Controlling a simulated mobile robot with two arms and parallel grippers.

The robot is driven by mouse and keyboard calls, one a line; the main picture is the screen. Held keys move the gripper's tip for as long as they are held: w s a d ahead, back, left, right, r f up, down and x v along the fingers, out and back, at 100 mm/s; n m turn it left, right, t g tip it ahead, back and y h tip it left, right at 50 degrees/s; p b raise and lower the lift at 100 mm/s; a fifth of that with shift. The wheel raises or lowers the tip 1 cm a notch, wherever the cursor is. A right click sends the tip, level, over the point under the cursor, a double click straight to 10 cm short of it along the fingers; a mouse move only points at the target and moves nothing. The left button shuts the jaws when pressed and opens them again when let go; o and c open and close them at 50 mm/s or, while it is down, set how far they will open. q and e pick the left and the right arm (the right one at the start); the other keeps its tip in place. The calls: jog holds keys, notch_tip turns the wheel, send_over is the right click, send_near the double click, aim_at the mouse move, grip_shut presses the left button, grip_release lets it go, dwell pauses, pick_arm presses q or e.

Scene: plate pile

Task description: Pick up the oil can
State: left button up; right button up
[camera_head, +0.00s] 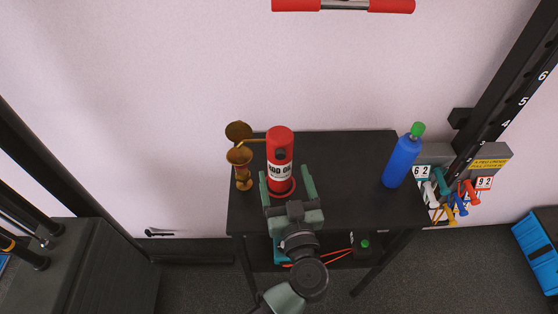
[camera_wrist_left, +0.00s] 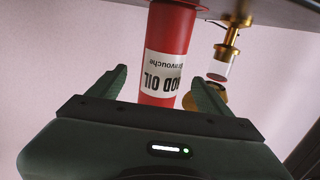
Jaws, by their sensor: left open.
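The oil can is a red cylinder (camera_head: 280,146) with a white "ROD OIL" label. It stands upright on the black table (camera_head: 345,165), left of the table's middle. My left gripper (camera_head: 284,171) is open, with one green finger on each side of the can's lower part. In the left wrist view the can (camera_wrist_left: 165,75) appears upside down between the open fingertips (camera_wrist_left: 157,76). I see no firm contact with the can. The can's lower front is partly hidden by the gripper in the head view. My right gripper is not in view.
A brass object with flared cups (camera_head: 241,157) stands close to the can's left; it also shows in the wrist view (camera_wrist_left: 232,40). A blue bottle (camera_head: 402,160) with a green cap stands at the table's right. The table between can and bottle is clear.

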aim_at(282, 172)
pick_arm(q)
jog(key=w, duration=0.2)
jog(key=w+a, duration=0.1)
jog(key=w, duration=0.1)
jog(key=shift+w, duration=0.4)
jog(key=c, duration=1.5)
grip_shut()
jog(key=shift+r, duration=0.1)
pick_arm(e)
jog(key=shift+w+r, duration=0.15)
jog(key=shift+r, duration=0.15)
